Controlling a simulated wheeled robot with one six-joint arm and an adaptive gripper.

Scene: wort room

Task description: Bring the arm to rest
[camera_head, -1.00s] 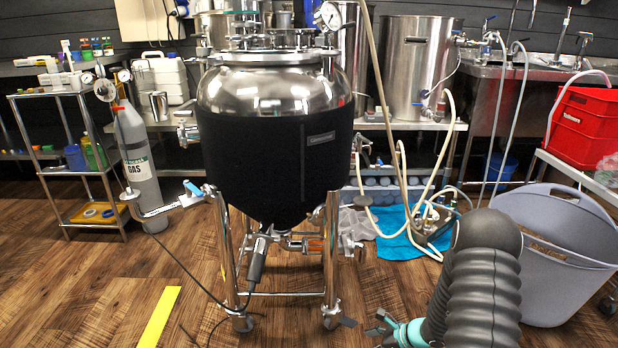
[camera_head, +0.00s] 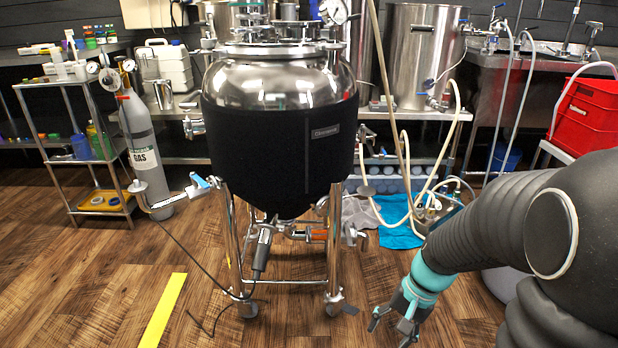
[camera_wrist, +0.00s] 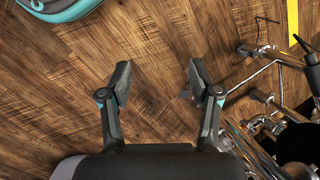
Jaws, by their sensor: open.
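My gripper (camera_head: 393,322) hangs low over the wooden floor at the lower right of the head view, fingers pointing down. In the wrist view my gripper (camera_wrist: 158,82) has its two fingers spread wide, with only bare floor between them. It is open and empty. My arm comes in from the right edge of the head view, bent, with dark ribbed covers and a teal wrist. The steel tank with a black jacket (camera_head: 270,150) stands on its wheeled legs to the left of my gripper, apart from it.
A yellow floor strip (camera_head: 163,310) lies at the lower left. A grey gas cylinder (camera_head: 140,150) and a wheeled shelf cart (camera_head: 75,165) stand at left. A red crate (camera_head: 585,115) is at right. Hoses and a blue cloth (camera_head: 400,237) lie behind my gripper. Floor before the tank is mostly clear.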

